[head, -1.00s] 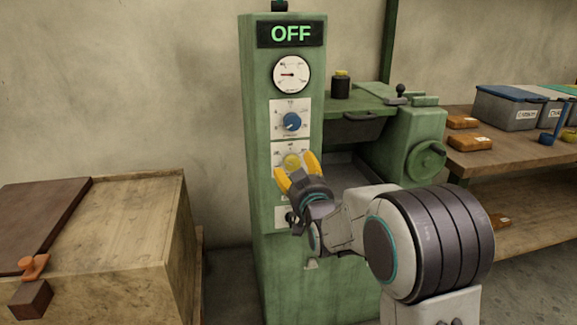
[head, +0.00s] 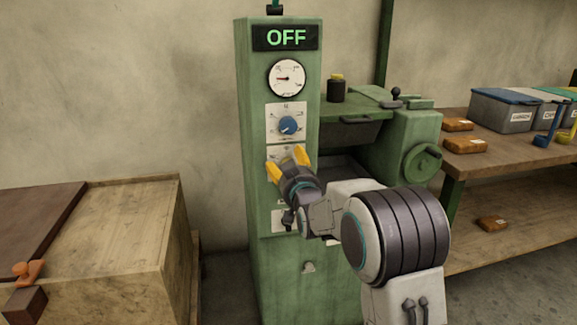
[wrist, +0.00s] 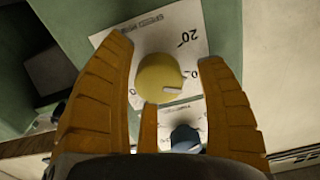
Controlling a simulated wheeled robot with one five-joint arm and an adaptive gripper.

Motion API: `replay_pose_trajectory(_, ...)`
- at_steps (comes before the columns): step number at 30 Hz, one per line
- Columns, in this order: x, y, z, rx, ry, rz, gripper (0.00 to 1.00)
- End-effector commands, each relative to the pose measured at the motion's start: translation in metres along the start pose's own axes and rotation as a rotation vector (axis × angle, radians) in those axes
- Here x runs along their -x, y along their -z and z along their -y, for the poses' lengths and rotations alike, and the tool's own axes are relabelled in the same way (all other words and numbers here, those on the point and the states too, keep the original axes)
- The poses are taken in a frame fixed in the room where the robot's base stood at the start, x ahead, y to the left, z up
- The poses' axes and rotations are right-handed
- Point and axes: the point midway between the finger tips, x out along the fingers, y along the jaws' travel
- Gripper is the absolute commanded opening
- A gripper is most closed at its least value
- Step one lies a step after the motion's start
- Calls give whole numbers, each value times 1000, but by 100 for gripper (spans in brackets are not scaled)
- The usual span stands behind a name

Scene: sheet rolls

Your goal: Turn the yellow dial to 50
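The yellow dial (wrist: 157,82) is a round knob on a white scale plate (wrist: 182,22) marked "SPEED", with "20" printed beside it. A pale pointer mark on the dial faces the lower right in the wrist view. I cannot read the exact setting. My gripper (wrist: 167,52) is open, with its orange fingers on either side of the dial; whether they touch it I cannot tell. In the head view my gripper (head: 287,161) is in front of the plate and hides most of the dial.
The green machine column carries a display (head: 286,37) reading "OFF", a round gauge (head: 287,77) and a blue dial (head: 289,125) above my gripper. A wooden crate (head: 110,235) stands left. A handwheel (head: 422,163) and a shelf (head: 490,160) with bins are right.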

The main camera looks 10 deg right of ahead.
Motion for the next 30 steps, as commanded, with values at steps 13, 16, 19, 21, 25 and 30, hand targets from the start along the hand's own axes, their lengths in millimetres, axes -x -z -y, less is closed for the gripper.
replay_pose_trajectory(13, 0, 0, 0, 0, 0, -1, 26)
replay_pose_trajectory(16, 0, 1, 0, 0, 1, -3, 17)
replay_pose_trajectory(19, 0, 2, 0, 0, 1, -4, 8)
replay_pose_trajectory(21, 0, 2, 1, 0, 1, -5, 7)
replay_pose_trajectory(25, 0, 3, 1, 0, 1, -8, 6)
replay_pose_trajectory(30, 0, 4, 1, -5, 2, -11, 6)
